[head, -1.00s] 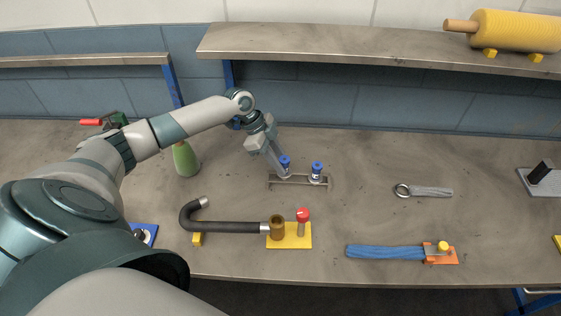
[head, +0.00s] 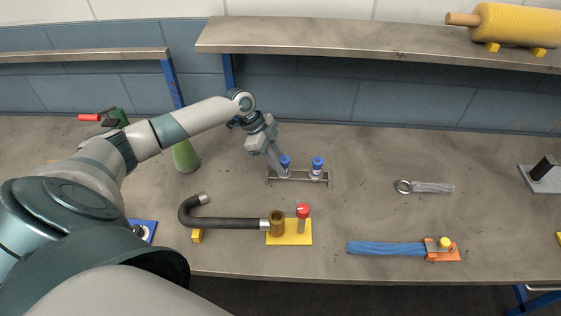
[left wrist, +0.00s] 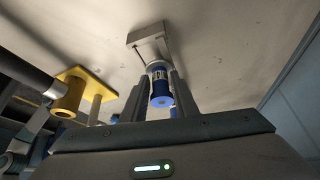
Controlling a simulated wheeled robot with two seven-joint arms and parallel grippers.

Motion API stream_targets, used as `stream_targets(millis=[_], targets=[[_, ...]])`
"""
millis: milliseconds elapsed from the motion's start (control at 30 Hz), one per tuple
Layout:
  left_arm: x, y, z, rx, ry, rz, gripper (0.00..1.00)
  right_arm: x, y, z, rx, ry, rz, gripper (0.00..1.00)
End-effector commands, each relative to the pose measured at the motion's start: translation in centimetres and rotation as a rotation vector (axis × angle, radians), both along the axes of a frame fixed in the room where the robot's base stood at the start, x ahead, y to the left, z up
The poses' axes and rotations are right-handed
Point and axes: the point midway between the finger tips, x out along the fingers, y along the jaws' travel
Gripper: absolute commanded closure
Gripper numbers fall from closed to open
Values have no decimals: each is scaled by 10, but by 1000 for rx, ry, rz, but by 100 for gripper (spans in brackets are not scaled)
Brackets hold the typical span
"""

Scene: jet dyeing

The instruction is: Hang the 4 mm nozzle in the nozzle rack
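The nozzle rack (head: 300,181), a small metal bar stand, is on the bench in the middle of the head view. A blue-topped nozzle (head: 284,161) stands upright at its left place, between the fingers of my left gripper (head: 279,164). In the left wrist view, the same nozzle (left wrist: 161,88) sits between both fingers, which look closed on it. A similar blue-topped nozzle (head: 317,163) stands upright at the rack's right place. No size marking is readable. The fingers partly hide the left nozzle's body. My right gripper is not in view.
A black hose (head: 230,223) leads to a brass cup on a yellow plate (head: 297,238) with a red knob, in front of the rack. A green bottle (head: 185,157) stands left. A wrench-like tool (head: 424,187) and blue strip (head: 385,249) lie right. A shelf (head: 390,48) overhangs behind.

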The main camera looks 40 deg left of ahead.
Motion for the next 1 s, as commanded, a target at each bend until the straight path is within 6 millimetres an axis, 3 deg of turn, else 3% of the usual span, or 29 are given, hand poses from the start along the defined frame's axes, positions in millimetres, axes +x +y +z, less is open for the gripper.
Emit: stream_targets(millis=[33, 67, 567, 767, 1000], targets=[[0, 0, 0, 0, 0, 0, 61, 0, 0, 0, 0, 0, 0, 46], [0, 0, 0, 0, 0, 0, 54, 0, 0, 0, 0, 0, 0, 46], [-1, 4, 6, 1, -2, 0, 53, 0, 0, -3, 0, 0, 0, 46], [-4, 14, 25, 2, -3, 1, 53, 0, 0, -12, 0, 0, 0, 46], [-11, 35, 64, 3, -4, 0, 53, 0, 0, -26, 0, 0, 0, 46]])
